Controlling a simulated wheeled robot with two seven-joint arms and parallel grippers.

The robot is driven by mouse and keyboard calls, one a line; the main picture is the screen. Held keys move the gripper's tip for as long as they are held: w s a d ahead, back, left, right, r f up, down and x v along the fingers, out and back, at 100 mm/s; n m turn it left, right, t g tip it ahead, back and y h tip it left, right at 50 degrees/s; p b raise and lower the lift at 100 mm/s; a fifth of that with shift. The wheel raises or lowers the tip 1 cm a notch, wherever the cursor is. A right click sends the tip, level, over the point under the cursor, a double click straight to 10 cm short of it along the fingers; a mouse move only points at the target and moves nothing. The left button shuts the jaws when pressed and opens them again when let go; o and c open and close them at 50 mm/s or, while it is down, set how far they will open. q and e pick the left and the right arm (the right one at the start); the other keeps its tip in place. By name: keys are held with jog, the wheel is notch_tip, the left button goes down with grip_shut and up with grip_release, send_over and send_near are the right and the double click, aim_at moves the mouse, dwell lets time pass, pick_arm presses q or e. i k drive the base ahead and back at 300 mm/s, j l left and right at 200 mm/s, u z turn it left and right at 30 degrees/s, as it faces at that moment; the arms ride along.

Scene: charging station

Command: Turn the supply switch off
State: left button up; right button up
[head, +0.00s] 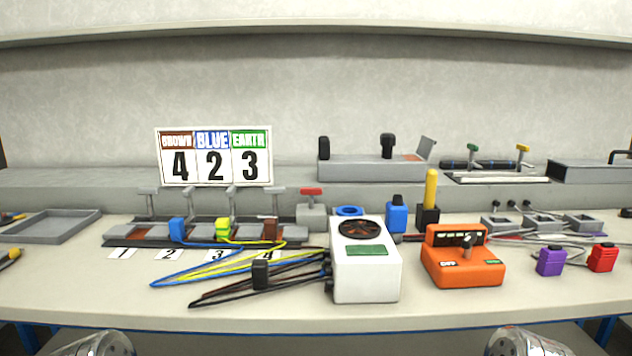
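An orange box (462,272) stands on the bench right of centre. It has a dark lever with a round grey knob (468,240) on its sloped face, a white OFF label (448,263) at the lower left and a green label (492,261) at the lower right. The lever stands up near the middle; I cannot tell clearly which label it leans to. Only rounded metallic parts of my arms show at the bottom edge, left and right. No gripper fingers are in view, and nothing of mine touches the orange box.
A white box with a fan (365,282) stands just left of the orange box. A yellow-topped post (430,190) stands behind it. Purple (550,262) and red (602,257) plugs lie to its right. Cables spread over the bench to the left. The bench in front is clear.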

aim_at(309, 191)
jog(key=k+z, duration=0.35)
jog(key=k+l+z, duration=0.15)
jog(key=z, duration=0.2)
jog(key=k+l+z, duration=0.35)
jog(key=i+j, duration=0.05)
jog(key=j, duration=0.05)
